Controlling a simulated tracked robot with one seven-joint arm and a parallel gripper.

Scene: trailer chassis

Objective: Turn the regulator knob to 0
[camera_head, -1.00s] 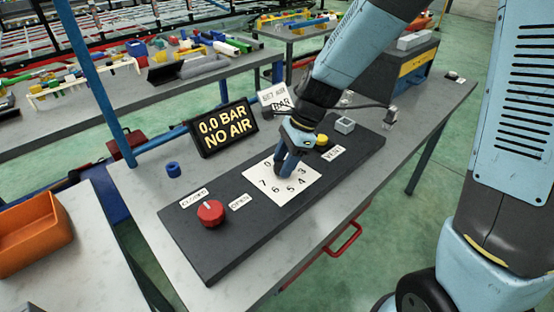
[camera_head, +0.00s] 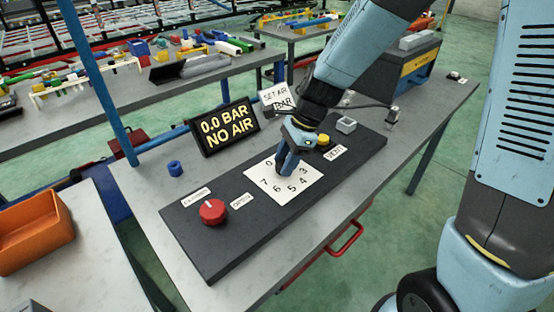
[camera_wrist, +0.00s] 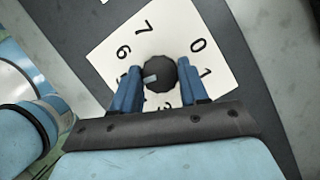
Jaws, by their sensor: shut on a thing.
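The regulator knob (camera_wrist: 160,70) is a dark round knob with a pale pointer mark, in the middle of a white number dial (camera_head: 300,192). In the wrist view its mark points left and slightly down, toward the left finger and below the 6. The 0 (camera_wrist: 196,45) is at the upper right of the knob. My gripper (camera_head: 285,172) is over the dial from above, its blue fingers on either side of the knob and shut on it. The fingers hide some numbers. A display (camera_head: 226,127) reads 0.0 BAR, NO AIR.
On the same dark panel (camera_head: 215,260) are a red knob (camera_head: 213,211) between CLOSED and OPEN labels, a yellow button (camera_head: 323,140) by VENT, and a grey square part (camera_head: 345,125). A blue ring (camera_head: 175,169) lies left of the display. An orange bin (camera_head: 35,235) stands at far left.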

